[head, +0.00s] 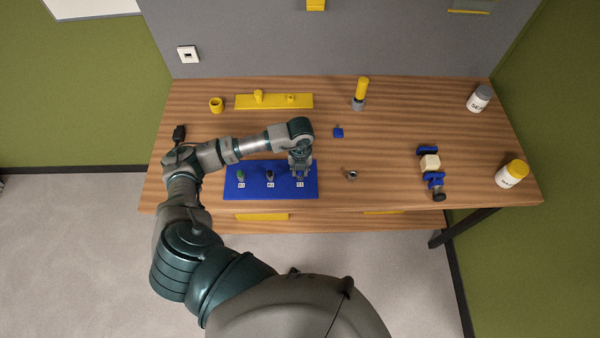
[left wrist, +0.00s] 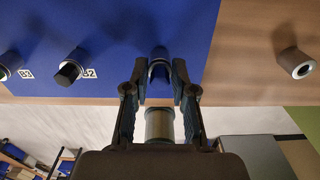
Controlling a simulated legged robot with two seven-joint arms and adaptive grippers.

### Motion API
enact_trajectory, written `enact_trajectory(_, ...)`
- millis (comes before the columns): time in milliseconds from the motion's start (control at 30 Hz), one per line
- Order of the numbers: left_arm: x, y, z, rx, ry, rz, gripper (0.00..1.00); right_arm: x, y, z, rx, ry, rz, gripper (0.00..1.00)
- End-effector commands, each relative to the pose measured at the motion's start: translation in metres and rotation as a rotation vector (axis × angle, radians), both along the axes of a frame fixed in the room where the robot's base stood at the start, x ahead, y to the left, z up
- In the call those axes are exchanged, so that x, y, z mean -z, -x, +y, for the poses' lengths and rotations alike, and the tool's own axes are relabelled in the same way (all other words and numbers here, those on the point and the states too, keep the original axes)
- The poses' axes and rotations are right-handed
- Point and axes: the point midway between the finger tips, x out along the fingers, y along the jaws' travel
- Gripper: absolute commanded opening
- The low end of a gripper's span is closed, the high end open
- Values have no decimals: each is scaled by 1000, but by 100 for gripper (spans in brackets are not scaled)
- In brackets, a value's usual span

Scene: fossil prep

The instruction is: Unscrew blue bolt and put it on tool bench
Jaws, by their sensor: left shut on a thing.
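My left gripper (head: 300,174) reaches down over that post. In the left wrist view the fingertips of my left gripper (left wrist: 160,92) are shut on the bolt's blue head from both sides. The gripper mostly hides the bolt in the head view. A grey cylinder (left wrist: 160,125) shows between the fingers nearer the palm; I cannot tell what it is. The wooden bench top (head: 390,130) lies under the board. My right gripper is not in view.
A green bolt (head: 240,176) and a dark bolt (head: 270,175) stand to the left on the board. A yellow-handled tool (head: 361,90) stands behind. Bench space right of the board is mostly clear.

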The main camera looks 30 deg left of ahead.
Motion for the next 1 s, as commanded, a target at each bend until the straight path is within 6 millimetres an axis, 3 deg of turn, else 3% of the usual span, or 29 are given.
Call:
enact_trajectory(367, 2, 4, 1, -1106, -2, 5, 0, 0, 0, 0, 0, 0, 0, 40)
enact_trajectory(667, 0, 3, 2, -1088, -2, 1, 0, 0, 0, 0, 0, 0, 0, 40)
enact_trajectory(1000, 3, 4, 2, -1478, -1, 4, 0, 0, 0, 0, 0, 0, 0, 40)
